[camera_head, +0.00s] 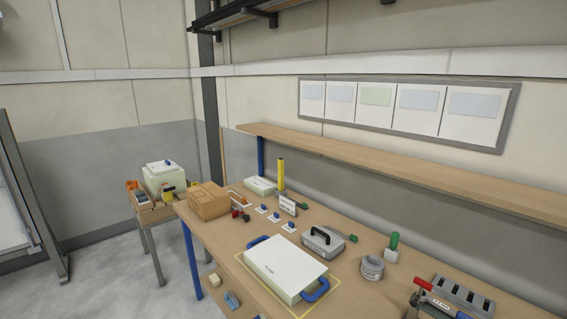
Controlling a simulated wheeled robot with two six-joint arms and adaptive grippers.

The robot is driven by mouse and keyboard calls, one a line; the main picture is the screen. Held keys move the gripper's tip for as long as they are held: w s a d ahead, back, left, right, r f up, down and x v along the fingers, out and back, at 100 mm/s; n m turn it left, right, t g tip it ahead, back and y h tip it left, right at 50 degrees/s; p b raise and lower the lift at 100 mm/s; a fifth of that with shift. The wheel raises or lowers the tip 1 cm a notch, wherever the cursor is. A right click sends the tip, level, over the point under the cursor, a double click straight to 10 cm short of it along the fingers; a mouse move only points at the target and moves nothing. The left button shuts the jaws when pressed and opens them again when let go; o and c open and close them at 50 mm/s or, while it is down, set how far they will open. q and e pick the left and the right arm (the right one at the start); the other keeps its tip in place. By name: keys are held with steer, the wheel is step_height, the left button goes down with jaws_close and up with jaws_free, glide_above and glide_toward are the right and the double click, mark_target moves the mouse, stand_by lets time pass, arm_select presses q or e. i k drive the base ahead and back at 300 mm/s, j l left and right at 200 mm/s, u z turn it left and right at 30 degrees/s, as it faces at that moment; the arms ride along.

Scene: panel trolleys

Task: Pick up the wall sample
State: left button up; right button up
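A flat, thick white panel with a blue handle at each of two opposite ends (284,267) lies on the wooden workbench (228,229), inside a yellow outline. It looks like the wall sample, though its small label is too small to read. One handle is at its far left end and the other at its near right end. Neither of my grippers shows in the head view, and nothing is seen touching the panel.
Beside the panel are a grey case (323,241), a grey tape roll (372,267) and a red-and-black tool (432,299). Behind are a cardboard box (208,201), a yellow cylinder (281,174) and small blue-topped pieces. A wooden shelf (400,172) overhangs the back. A side table (154,213) stands left.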

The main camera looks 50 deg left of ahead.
mark_target(158, 168)
steer(key=u, duration=2.65)
steer(key=i+u, duration=0.3)
steer(key=i, duration=3.65)
steer(key=j, duration=0.1)
